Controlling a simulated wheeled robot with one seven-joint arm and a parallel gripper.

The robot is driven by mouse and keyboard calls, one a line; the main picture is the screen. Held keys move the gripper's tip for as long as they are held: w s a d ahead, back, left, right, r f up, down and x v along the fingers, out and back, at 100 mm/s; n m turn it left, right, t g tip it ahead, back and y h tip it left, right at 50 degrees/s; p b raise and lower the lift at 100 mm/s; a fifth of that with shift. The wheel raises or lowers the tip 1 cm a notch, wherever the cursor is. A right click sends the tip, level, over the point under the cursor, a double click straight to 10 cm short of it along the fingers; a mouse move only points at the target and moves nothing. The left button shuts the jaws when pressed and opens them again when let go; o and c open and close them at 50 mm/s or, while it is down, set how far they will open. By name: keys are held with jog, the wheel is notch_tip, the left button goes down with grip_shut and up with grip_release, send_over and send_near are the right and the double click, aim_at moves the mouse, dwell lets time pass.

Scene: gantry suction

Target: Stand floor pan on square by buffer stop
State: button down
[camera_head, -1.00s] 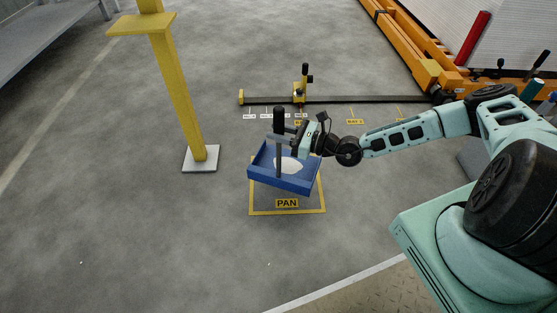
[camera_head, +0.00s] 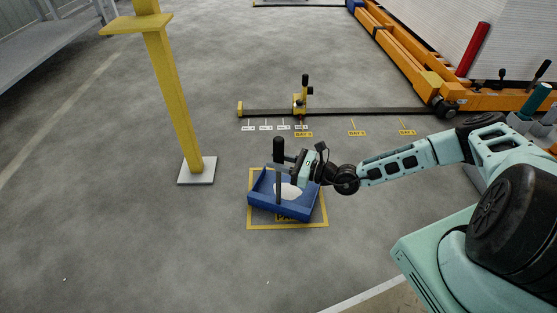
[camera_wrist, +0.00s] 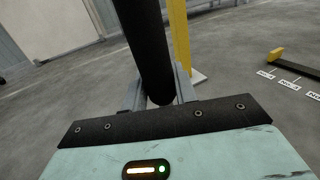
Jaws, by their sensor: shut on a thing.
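The blue floor pan (camera_head: 264,203) is a shallow open tray with a white patch inside and an upright post topped by a black grip (camera_head: 279,150). My gripper (camera_head: 287,158) is shut on this post just below the grip's top. In the wrist view the dark grip (camera_wrist: 143,45) stands between my fingers. The pan is over the yellow-outlined square (camera_head: 249,222), turned slightly against its outline, and covers most of the PAN label. I cannot tell whether its underside touches the floor.
A yellow column (camera_head: 175,105) on a pale foot plate (camera_head: 197,171) stands left of the square. Floor in front is clear.

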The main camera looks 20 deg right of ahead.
jog(key=c, duration=1.1)
grip_release()
jog(key=shift+f, duration=0.1)
